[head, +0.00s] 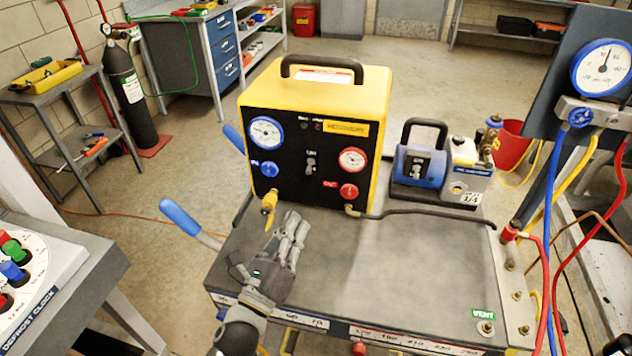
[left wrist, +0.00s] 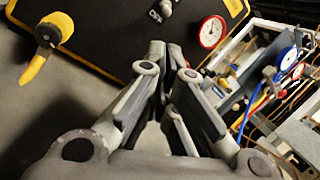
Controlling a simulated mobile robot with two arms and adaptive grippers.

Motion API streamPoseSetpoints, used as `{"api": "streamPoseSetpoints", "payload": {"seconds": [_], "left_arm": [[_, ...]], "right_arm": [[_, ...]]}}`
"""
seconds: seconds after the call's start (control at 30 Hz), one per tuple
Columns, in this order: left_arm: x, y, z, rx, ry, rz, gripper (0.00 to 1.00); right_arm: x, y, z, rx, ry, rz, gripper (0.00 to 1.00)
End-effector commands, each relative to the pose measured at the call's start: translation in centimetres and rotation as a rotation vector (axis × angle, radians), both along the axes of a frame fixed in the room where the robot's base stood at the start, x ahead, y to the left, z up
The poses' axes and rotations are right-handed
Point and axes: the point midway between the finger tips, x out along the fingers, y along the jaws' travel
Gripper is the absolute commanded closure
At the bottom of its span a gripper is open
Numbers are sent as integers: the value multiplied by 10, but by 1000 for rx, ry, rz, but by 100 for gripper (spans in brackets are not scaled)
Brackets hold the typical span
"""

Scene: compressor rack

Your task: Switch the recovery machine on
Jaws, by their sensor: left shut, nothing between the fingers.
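The recovery machine (head: 315,130) is a yellow box with a black front panel, standing upright on a grey cart. Its panel has a blue gauge, a red gauge, a blue knob, a red knob and a switch (head: 311,163) in the middle. In the left wrist view its black panel (left wrist: 110,30) fills the top, with part of the switch (left wrist: 157,10) at the upper edge. My left gripper (head: 297,222) is shut and empty, in front of and below the panel, apart from the switch.
A blue vacuum pump (head: 420,165) stands right of the machine. A yellow fitting (head: 269,202) sticks out at its lower left. The cart top (head: 390,270) is clear at front right. Hoses and a gauge manifold (head: 595,110) stand at far right.

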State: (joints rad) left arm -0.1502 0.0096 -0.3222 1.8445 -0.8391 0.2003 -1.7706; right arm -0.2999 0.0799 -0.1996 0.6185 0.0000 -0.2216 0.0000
Motion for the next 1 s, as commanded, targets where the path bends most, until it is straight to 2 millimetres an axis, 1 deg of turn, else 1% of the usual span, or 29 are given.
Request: {"api": "streamPoseSetpoints", "payload": {"seconds": [0.17, 0.27, 0.37, 0.6, 0.7, 0.83, 1.0], "left_arm": [[1, 0, 1, -2, 0, -1, 100], [7, -3, 3, -3, 0, -1, 100], [19, -10, 8, -4, 0, -1, 100], [58, -29, 20, -4, 0, -1, 100], [71, -36, 24, -5, 0, -1, 100], [82, -41, 26, -3, 0, -1, 100], [86, -43, 26, -3, 2, -1, 100]], "right_arm": [[1, 0, 0, 0, -2, 0, 44], [1, 0, 3, 0, -2, 0, 44], [1, 0, 7, 0, -2, 0, 44], [1, 1, 15, 1, -3, 0, 44], [1, 1, 17, 1, -3, 0, 44], [1, 1, 19, 1, -3, 0, 44], [1, 1, 19, 2, -3, 0, 44]]}}
